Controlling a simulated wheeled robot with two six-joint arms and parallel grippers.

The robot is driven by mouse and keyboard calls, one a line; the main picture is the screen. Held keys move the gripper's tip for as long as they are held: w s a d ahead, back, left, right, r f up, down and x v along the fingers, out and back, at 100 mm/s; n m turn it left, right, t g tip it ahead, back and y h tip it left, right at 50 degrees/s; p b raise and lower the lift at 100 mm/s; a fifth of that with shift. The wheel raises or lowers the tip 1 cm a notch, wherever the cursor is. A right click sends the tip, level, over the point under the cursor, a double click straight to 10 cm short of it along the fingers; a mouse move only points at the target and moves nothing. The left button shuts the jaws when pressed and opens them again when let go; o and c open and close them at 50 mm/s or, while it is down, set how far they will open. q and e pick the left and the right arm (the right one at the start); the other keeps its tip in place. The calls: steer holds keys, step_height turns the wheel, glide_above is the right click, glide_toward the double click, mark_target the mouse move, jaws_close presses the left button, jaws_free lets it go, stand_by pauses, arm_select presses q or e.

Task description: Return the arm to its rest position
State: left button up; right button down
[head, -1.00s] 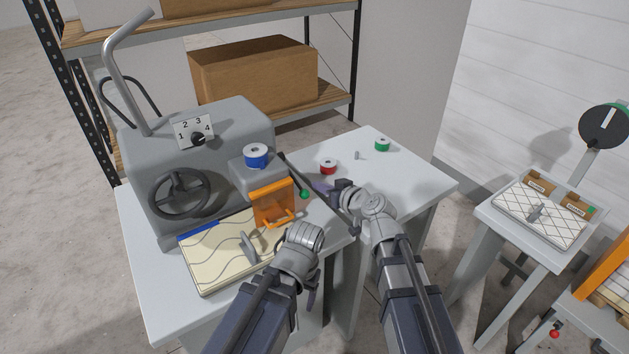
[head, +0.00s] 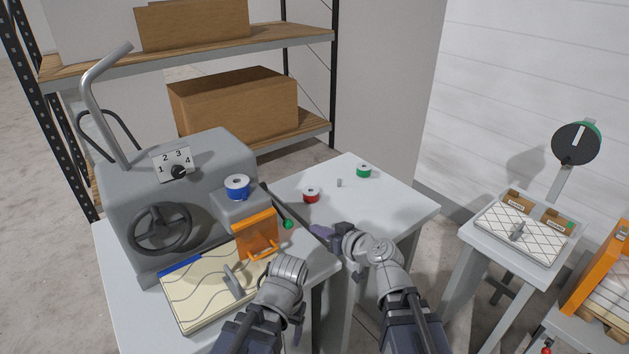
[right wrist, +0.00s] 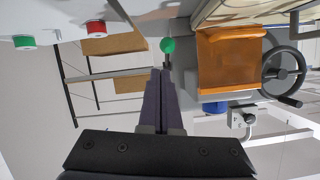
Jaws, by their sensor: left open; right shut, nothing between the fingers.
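My right gripper (head: 322,231) is shut and empty, above the table's front edge, right of the green knob (head: 288,224). In the right wrist view its fingers (right wrist: 165,76) lie together, with the green knob (right wrist: 168,45) just beyond the tips in the picture. They appear apart from it. My left gripper (head: 298,310) is open, low in the head view, and mostly hidden behind its own wrist. It is right of the cream quilt panel (head: 200,300) with its grey handle (head: 231,278); whether it touches anything is hidden.
A grey machine (head: 205,150) with a handwheel (head: 160,229) and an orange bracket (head: 256,233) stands left. A side stand (head: 470,232) is at right. The table's back right is mostly clear.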

steer(key=s+f+g, duration=0.1)
steer(key=f+g, duration=0.1)
steer(key=f, duration=0.1)
steer(key=s+f+g+h, duration=0.1)
steer(key=f, duration=0.1)
steer(key=shift+s+d, duration=0.35)
steer(key=s+d+f+m+g+h, duration=0.5)
steer(key=s+d+f+g+h, duration=0.3)
steer(key=s+d, duration=0.4)
steer(key=s+a+f+n+h, duration=0.1)
steer(key=s+a+n, duration=0.2)
steer(key=a, duration=0.7)
steer(key=shift+s+n, duration=0.3)
steer(key=shift+s, duration=0.75)
